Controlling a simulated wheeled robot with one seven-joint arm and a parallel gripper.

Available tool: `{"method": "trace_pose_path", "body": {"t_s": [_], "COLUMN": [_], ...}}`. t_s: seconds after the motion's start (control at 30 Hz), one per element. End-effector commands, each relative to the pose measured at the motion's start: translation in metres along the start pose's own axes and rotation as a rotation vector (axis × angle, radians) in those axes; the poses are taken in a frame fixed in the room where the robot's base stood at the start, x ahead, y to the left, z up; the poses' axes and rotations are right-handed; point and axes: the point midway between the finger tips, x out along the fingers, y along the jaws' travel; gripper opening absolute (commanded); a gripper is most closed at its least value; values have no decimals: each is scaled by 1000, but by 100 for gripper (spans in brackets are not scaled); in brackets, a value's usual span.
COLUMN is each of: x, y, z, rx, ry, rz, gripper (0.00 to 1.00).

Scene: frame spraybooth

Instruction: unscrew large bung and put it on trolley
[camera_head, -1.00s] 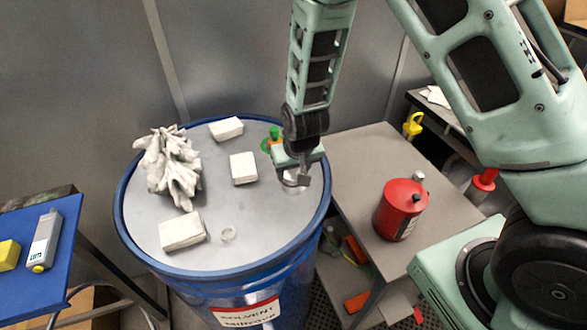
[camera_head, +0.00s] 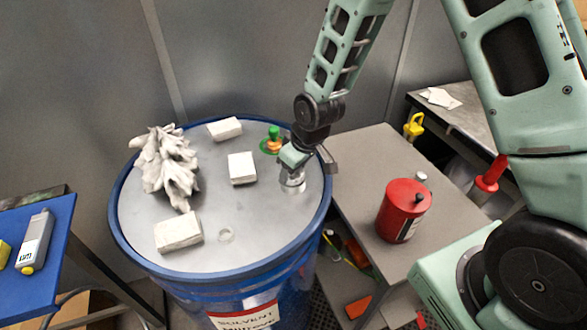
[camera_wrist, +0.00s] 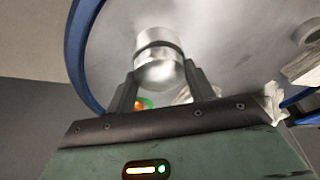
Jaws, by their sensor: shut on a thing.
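The large bung (camera_head: 292,186) is a shiny metal cylinder at the right side of the blue drum's grey lid (camera_head: 215,195). My gripper (camera_head: 293,174) is above it, with its jaws shut on it. In the wrist view the bung (camera_wrist: 158,62) sits between my two dark fingers (camera_wrist: 158,84), with a dark band around its upper part. I cannot tell whether its base still touches the lid. A grey-topped stand (camera_head: 365,165) with a lower shelf, perhaps the trolley, is close to the right of the drum.
A red can (camera_head: 403,210) stands on the grey stand. Its rear top is clear. A blue table (camera_head: 35,285) is at left.

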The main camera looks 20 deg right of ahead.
Motion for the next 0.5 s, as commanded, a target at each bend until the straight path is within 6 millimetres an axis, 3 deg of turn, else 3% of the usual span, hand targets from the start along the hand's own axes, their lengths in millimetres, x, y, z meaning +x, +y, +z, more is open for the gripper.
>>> {"method": "trace_pose_path", "body": {"t_s": [0.2, 0.5], "x": [-2, 0], "y": [2, 2], "z": [0, 1], "rx": [-219, -260], "ry": [-3, -2], "rz": [-72, -81], "gripper": [35, 35]}}
